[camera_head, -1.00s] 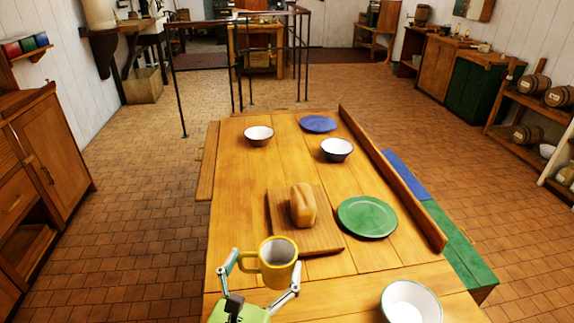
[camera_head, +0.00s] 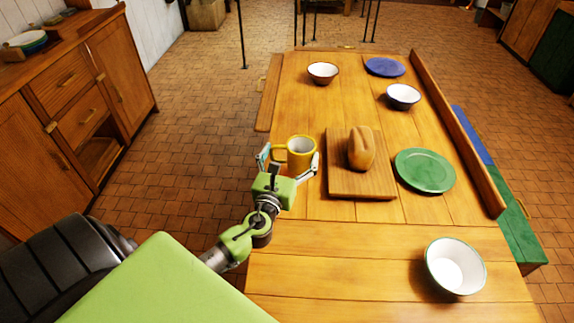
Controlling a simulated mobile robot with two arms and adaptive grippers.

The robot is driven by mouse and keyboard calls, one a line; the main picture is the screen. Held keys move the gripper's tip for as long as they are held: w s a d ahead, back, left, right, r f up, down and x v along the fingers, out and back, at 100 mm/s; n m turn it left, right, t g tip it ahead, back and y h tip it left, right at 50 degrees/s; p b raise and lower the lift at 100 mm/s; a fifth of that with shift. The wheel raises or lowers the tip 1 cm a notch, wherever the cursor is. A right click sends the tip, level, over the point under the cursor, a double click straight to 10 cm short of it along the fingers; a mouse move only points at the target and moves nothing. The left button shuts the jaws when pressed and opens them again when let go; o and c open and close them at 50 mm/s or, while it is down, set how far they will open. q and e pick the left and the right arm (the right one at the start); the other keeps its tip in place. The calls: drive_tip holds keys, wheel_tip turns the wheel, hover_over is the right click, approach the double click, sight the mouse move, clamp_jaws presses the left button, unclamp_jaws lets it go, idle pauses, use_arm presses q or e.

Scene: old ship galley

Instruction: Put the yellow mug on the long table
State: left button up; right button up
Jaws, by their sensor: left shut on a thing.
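The yellow mug (camera_head: 299,153) is upright between the fingers of my left gripper (camera_head: 289,163), which is shut on it. Its pale inside shows from above and its handle points left. The mug is over the left part of the long wooden table (camera_head: 310,242), just left of the cutting board. I cannot tell whether its bottom touches the table, as the gripper hides it. My right gripper is not in view.
A bread loaf (camera_head: 361,149) lies on a cutting board (camera_head: 347,184). A green plate (camera_head: 425,171), a near bowl (camera_head: 455,268), two far bowls (camera_head: 323,72) (camera_head: 403,96) and a blue plate (camera_head: 385,67) stand on the table. The table's near left is clear.

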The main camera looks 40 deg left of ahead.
sight(285, 163)
use_arm(q)
drive_tip(key=shift+w+a+f+b, duration=0.25)
drive_tip(key=shift+a+f+b, duration=0.1)
drive_tip(key=shift+a+f, duration=0.65)
wheel_tip(285, 163, down, 4)
drive_tip(key=shift+a+r+b, duration=0.15)
drive_tip(key=shift+r+b, duration=0.1)
drive_tip(key=shift+b, duration=0.6)
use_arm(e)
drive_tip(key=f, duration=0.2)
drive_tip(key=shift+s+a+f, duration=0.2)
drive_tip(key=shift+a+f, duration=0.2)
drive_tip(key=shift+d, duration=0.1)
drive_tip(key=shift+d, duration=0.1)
use_arm(q)
drive_tip(key=shift+f, duration=0.2)
drive_tip(key=o, duration=1.1)
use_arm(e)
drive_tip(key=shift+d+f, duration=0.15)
